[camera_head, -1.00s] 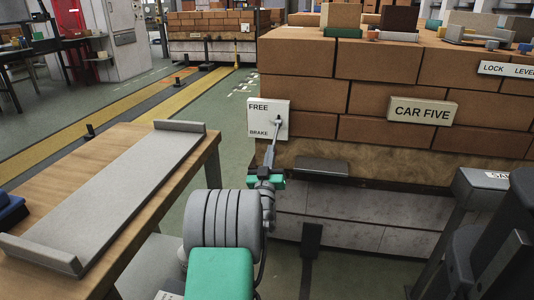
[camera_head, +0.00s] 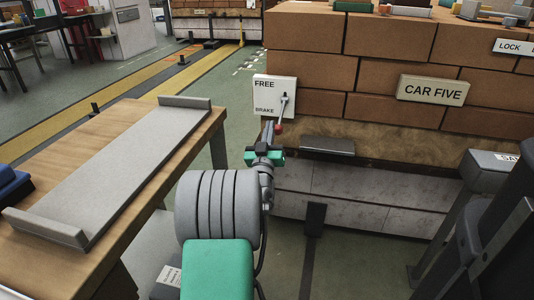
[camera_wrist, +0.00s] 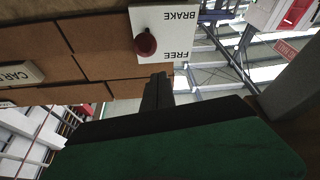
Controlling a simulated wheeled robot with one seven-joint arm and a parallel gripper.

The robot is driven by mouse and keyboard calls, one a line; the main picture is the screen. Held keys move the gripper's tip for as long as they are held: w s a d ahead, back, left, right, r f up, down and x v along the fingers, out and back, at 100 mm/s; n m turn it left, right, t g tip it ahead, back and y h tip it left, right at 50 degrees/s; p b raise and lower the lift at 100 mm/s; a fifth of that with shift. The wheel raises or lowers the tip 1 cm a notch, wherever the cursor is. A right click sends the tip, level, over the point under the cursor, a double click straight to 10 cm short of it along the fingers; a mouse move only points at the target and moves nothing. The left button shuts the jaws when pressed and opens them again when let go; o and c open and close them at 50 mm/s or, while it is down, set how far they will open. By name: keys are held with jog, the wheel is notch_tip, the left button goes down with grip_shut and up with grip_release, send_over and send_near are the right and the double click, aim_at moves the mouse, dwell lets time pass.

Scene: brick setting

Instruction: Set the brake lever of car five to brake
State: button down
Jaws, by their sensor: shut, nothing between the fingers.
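The white brake plate (camera_head: 263,98) of car five is on the left end of the brick stack, with FREE at its top and BRAKE at its bottom. The lever (camera_head: 284,105) points down on it, its red knob (camera_head: 279,128) just below the plate's lower edge. My gripper (camera_head: 268,128) is shut and empty, its dark fingertips just left of the knob. In the wrist view the picture is upside down; the knob (camera_wrist: 145,43) stands before the plate (camera_wrist: 172,20), and my fingers (camera_wrist: 158,88) point towards it. I cannot tell whether they touch.
The CAR FIVE sign (camera_head: 432,90) is on the bricks to the right. A dark ledge (camera_head: 327,145) juts out below the bricks. A wooden table (camera_head: 135,113) with a grey tray (camera_head: 110,170) is at the left. A grey stand (camera_head: 490,170) is at the right.

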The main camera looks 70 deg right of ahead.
jog(key=s+a+f+b, duration=0.1)
jog(key=a+f+b, duration=0.3)
jog(key=f, duration=0.3)
jog(key=shift+s+a+b, duration=0.2)
jog(key=shift+a+b, duration=0.2)
jog(key=shift+a, duration=0.45)
jog(key=shift+r, duration=0.1)
